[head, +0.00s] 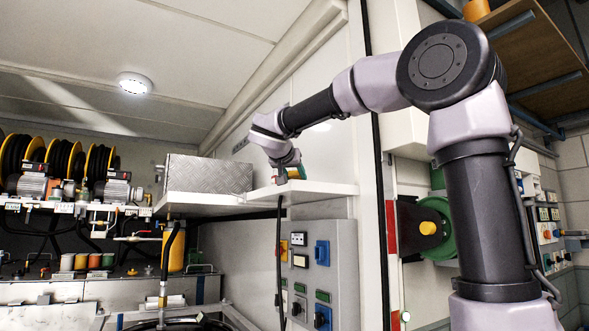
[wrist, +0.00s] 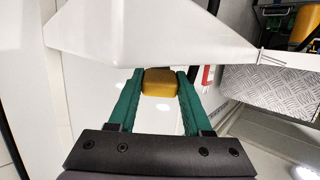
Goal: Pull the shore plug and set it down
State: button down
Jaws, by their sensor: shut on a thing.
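My gripper (head: 288,168) is at the white shelf (head: 325,188) in the middle of the head view. In the wrist view its green fingers (wrist: 160,74) are shut on a yellow block-shaped thing, which I take to be the shore plug (wrist: 159,83). In the head view the plug is small and mostly hidden by the fingers. A black cable (head: 280,250) hangs from just below the gripper, past the shelf's front edge. I cannot tell whether the plug touches the shelf.
A diamond-plate metal box (head: 207,172) stands on the shelf to the left of my gripper. A grey switch panel (head: 325,268) with blue knobs is below the shelf. A green reel (head: 434,228) is at the right. The shelf's right part looks bare.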

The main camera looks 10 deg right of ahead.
jog(key=shift+f, duration=0.3)
jog(key=shift+c, duration=1.3)
grip_release()
jog(key=v, duration=1.1)
jog(key=shift+w, duration=0.1)
